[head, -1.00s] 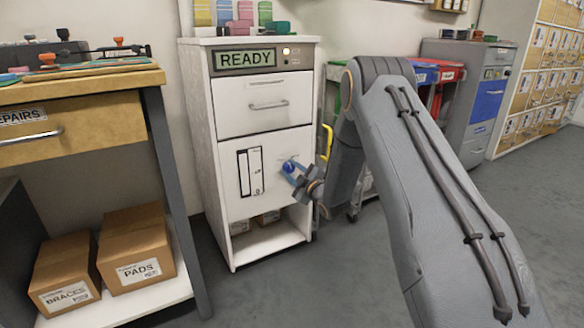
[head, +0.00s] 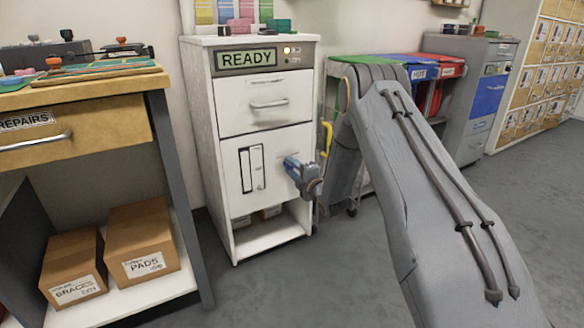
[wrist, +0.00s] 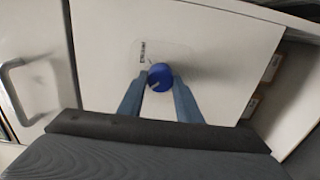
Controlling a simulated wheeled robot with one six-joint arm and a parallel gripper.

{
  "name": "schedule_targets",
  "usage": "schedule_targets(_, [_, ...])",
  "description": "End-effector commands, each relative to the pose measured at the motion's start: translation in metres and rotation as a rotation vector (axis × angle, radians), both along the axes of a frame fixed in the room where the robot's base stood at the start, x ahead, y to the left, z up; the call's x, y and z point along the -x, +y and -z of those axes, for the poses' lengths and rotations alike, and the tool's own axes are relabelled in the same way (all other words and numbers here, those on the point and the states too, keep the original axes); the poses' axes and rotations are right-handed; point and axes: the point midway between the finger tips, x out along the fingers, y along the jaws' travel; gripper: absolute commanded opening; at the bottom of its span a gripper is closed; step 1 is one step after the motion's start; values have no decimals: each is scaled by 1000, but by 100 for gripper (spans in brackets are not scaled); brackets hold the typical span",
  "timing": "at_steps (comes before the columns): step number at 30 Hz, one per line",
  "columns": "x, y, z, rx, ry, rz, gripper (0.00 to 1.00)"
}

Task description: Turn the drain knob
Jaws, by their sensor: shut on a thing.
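The drain knob (wrist: 160,74) is round and blue, with a pale mark on its face. It sits on the lower white front panel of the cabinet (head: 232,200), beside a small printed label (wrist: 143,52). My gripper (head: 290,163) is at the knob, and in the wrist view its two blue fingers stand one on each side of it, shut on it. In the head view my gripper hides the knob. A tall white gauge with a black frame (head: 251,168) is left of the knob. The display (head: 247,58) above reads READY, with a lit lamp beside it.
A drawer with a metal handle (head: 268,104) is above the panel, and an open shelf (head: 268,235) is below. A workbench (head: 75,91) with boxes under it stands at left. Coloured bins (head: 418,72) stand behind my arm. The floor at right is clear.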

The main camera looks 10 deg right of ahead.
Motion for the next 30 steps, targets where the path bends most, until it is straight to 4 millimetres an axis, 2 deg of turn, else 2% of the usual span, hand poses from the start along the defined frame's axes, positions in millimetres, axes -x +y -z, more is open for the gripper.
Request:
schedule_targets(14, [1,-1,2,10,0,2,9])
schedule_targets(15, [1,-1,2,10,0,2,38])
schedule_targets(17, [1,-1,2,10,-1,1,48])
schedule_targets(26, [1,0,1,10,-2,0,50])
schedule_targets(30, [10,-4,-1,10,-2,1,50])
